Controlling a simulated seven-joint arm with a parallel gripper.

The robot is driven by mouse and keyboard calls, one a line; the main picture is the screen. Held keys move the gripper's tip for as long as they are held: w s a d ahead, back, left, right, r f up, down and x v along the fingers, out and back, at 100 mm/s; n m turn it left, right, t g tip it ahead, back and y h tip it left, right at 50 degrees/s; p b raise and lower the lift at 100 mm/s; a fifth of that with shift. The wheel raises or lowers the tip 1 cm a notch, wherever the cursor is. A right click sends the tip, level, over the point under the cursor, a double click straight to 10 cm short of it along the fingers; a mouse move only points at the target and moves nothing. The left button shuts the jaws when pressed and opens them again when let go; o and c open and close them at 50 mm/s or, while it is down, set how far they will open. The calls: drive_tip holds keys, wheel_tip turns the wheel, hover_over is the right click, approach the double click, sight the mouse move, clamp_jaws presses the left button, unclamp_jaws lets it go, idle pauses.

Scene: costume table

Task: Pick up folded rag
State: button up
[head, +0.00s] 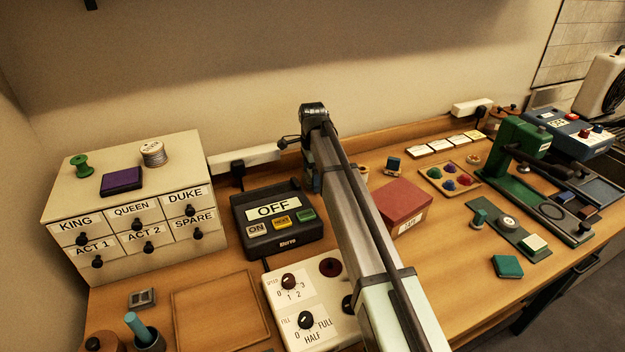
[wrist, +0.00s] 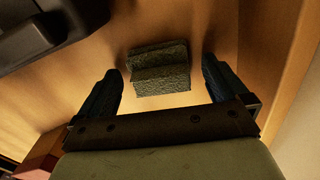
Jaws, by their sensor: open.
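The folded rag (wrist: 162,80) is a small grey-green, rough-textured cloth folded in two layers. In the wrist view it lies on the wooden table, between and a little beyond my fingertips. My gripper (wrist: 161,69) is open, with one dark blue finger on each side of the rag. There are gaps on both sides and no visible touch. In the head view my gripper (head: 313,180) is low behind my forearm, near the back of the table. The rag is hidden there.
A black OFF box (head: 273,225) stands left of my gripper; a dark device (wrist: 45,35) shows upper left in the wrist view. A red-lidded box (head: 404,200) stands to the right. A power strip (head: 245,160) and the back ledge (wrist: 285,60) are close by.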

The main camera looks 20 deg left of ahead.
drive_tip(key=c, duration=1.1)
